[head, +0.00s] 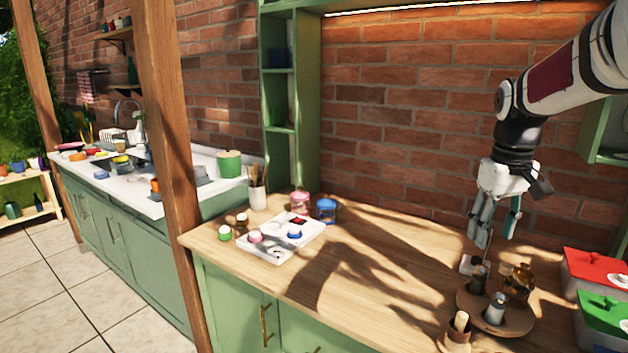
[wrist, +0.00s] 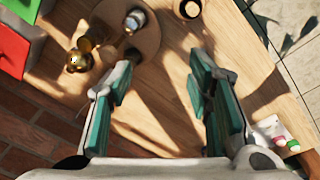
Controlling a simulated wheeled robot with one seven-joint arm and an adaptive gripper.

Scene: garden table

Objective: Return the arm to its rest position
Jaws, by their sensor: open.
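My gripper (head: 494,225) hangs from my arm at the right of the head view, pointing down above the wooden table (head: 360,262). Its teal fingers are apart with nothing between them. In the wrist view my gripper (wrist: 165,105) also shows open, with bare wood between its fingers. A round wooden tray (head: 519,326) with small bottles stands below and in front of it. The tray shows in the wrist view too (wrist: 150,42), just beyond the fingertips.
Red-lidded (head: 597,270) and green-lidded (head: 603,311) boxes stand at right. A white paint tray (head: 270,250), pink jar (head: 299,203) and blue jar (head: 326,210) stand left. The table's middle is clear. A brick wall (head: 400,120) rises behind.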

